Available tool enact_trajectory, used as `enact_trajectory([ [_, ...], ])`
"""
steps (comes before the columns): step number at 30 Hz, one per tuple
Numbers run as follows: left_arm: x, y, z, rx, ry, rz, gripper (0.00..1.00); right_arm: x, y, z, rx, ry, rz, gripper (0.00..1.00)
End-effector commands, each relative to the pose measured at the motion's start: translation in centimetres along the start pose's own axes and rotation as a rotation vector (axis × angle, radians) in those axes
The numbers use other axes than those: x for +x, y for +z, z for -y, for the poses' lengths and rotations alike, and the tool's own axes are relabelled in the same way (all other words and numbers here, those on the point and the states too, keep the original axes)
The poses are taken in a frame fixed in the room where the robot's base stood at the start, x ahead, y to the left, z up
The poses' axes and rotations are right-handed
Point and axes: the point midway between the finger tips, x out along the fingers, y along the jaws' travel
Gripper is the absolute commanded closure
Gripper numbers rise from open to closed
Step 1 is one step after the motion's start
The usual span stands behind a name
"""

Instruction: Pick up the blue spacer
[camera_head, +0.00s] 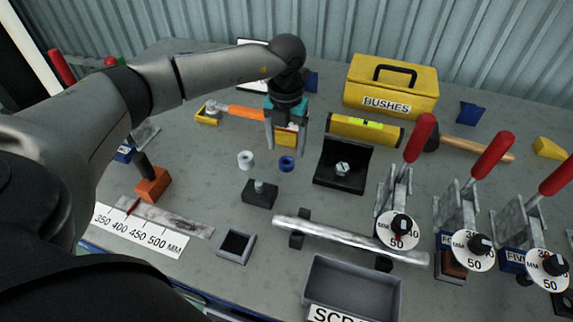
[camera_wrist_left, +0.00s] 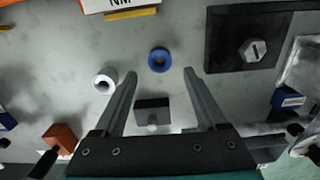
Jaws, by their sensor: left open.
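The blue spacer (camera_head: 287,163) is a small ring lying on the grey bench, and it also shows in the left wrist view (camera_wrist_left: 159,60). A white spacer (camera_head: 245,159) stands just to its left, also seen in the left wrist view (camera_wrist_left: 105,78). My left gripper (camera_head: 286,150) points down above the bench, behind the blue spacer in the head view. Its jaws are open with nothing held. In the left wrist view the blue spacer lies beyond the fingertips (camera_wrist_left: 160,72), roughly centred between them. My right gripper is in neither view.
A black block with a peg (camera_head: 260,193) stands in front of the spacers. A black fixture with a bolt (camera_head: 342,168) is to the right. A silver bar (camera_head: 350,240) and a grey tray (camera_head: 352,287) lie nearer. Red-handled clamps (camera_head: 420,138) stand at right.

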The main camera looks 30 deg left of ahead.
Motion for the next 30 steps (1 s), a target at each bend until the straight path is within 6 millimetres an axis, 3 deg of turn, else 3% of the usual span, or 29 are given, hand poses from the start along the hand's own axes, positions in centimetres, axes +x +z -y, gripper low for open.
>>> enact_trajectory([
  [5, 1.3, 0.0, 0.0, 0.001, 0.001, -0.003, 0.26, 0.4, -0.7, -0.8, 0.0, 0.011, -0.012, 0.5],
  [12, 4.9, 0.2, 0.0, 0.0, 0.001, -0.003, 0.26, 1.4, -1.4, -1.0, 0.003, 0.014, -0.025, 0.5],
  [20, 5.2, 0.2, 0.0, 0.001, 0.0, 0.0, 0.26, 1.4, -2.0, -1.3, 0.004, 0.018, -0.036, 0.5],
  [30, 5.2, 0.2, 0.0, 0.0, 0.0, 0.0, 0.64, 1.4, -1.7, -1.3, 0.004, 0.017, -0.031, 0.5],
])
